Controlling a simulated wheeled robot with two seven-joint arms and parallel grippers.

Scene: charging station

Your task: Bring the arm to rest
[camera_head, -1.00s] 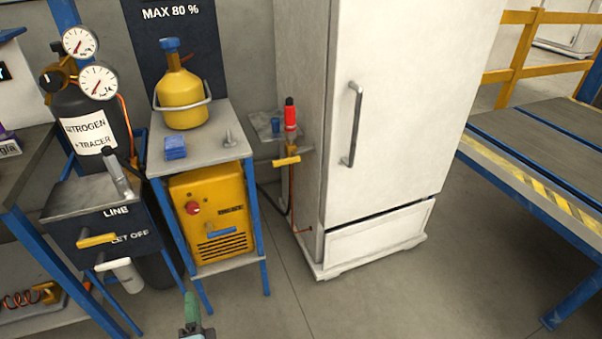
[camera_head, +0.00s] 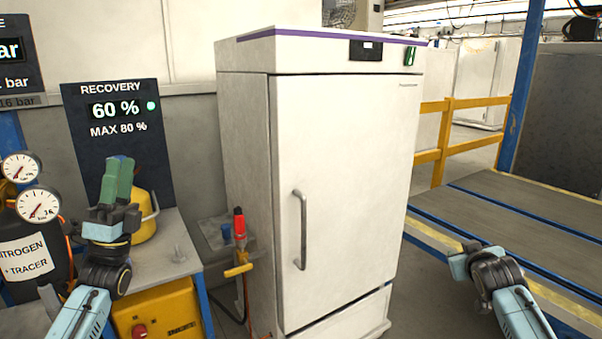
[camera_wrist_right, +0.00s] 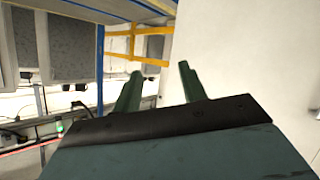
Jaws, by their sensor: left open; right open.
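My left gripper (camera_head: 118,165) is raised at the left of the head view, with its green fingers pointing up. It is empty and overlaps the yellow recovery bottle (camera_head: 144,222) in the picture. The fingers are seen nearly edge-on, one close behind the other. My right arm (camera_head: 500,285) comes in at the lower right of the head view, in front of the striped bench; its fingers do not show there. In the right wrist view my right gripper (camera_wrist_right: 160,72) has two green fingers apart with nothing between them.
A tall white cabinet (camera_head: 340,180) stands between my arms, with its door shut. A small side shelf with a red-topped hose fitting (camera_head: 239,224) is at its left. Pressure gauges (camera_head: 37,204) are at the far left. A striped bench (camera_head: 560,225) and yellow railing (camera_head: 435,155) are at the right.

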